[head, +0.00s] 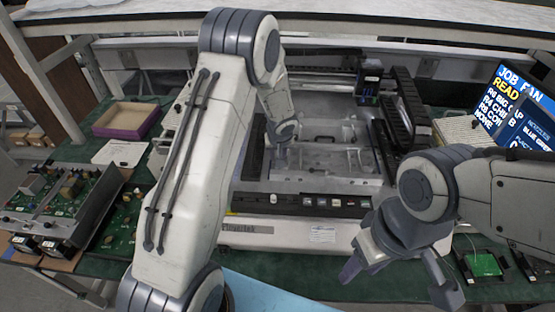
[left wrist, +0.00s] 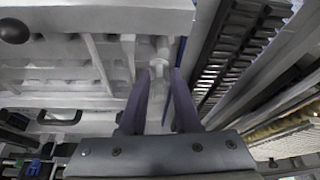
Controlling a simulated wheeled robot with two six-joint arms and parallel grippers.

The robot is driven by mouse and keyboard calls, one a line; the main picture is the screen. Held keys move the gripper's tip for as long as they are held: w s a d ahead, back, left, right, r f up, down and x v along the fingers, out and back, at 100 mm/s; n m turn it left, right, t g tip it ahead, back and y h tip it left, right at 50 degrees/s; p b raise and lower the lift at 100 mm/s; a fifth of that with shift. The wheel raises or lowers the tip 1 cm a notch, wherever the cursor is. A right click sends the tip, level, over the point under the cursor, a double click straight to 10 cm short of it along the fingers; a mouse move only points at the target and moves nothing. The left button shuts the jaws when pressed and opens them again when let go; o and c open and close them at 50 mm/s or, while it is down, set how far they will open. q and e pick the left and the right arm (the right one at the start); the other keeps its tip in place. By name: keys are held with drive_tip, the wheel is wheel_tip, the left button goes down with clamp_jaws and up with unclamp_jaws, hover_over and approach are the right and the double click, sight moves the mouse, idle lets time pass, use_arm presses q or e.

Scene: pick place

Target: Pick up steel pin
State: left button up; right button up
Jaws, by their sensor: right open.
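My left arm reaches into the machine's bed, and its gripper (head: 281,150) shows small in the head view. In the left wrist view the two dark fingers of this gripper (left wrist: 160,75) stand apart. A pale, shiny, upright-looking piece (left wrist: 160,52), perhaps the steel pin, shows just beyond and between the fingertips. I cannot tell whether the fingers touch it. In the head view the pin cannot be made out. My right gripper (head: 398,280) is open and empty over the front right of the bench.
The machine (head: 270,232) fills the middle of the green bench. A black cable chain (left wrist: 232,52) runs close to the right of the left gripper. A purple-edged tray (head: 127,134) and circuit boards lie at left. A screen (head: 515,110) stands at right.

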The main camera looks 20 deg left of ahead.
use_arm(q)
clamp_jaws()
drive_tip(key=shift+r, duration=0.15)
